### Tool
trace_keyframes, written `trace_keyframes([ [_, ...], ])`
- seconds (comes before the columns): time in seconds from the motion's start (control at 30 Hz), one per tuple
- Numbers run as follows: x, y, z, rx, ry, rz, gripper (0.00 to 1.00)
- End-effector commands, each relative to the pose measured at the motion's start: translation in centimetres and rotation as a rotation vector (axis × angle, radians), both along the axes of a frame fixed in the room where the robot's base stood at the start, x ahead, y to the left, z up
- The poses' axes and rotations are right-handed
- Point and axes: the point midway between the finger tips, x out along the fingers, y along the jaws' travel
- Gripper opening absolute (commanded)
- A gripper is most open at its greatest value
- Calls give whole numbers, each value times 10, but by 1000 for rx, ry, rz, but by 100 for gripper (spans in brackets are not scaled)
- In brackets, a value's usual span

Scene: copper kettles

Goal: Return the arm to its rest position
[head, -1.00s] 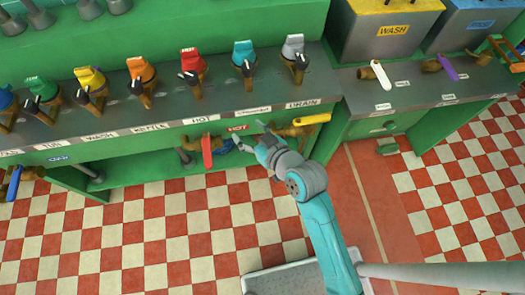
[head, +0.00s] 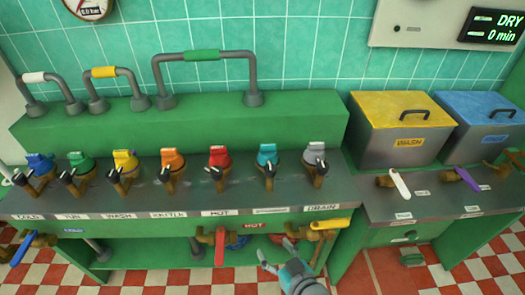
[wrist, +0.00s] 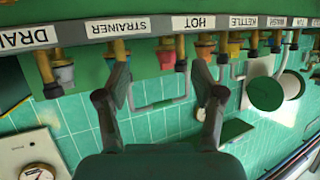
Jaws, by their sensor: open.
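My gripper (head: 275,262) shows at the bottom of the head view, in front of the green counter's lower shelf and below the label strip. Most of my arm is cut off by the bottom edge. In the wrist view my gripper (wrist: 165,95) has its two dark fingers spread apart with nothing between them. The wrist view looks up at the counter edge, with its labels upside down.
Close to my gripper are a red-handled valve (head: 220,245) on the left and a yellow-handled valve (head: 330,224) on the upper right. A row of coloured taps stands on the counter (head: 130,200). A yellow-lidded WASH box (head: 385,110) and a blue-lidded box (head: 480,105) stand at right.

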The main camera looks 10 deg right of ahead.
Motion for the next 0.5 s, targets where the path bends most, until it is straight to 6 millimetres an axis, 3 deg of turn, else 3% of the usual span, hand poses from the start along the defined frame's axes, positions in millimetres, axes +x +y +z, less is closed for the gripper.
trace_keyframes([
  [0.17, -5, -3, -3, -1, 1, -8, 68],
  [0.27, -19, -12, -10, -1, 3, -34, 68],
  [0.5, -85, -48, -29, -1, -7, -147, 68],
])
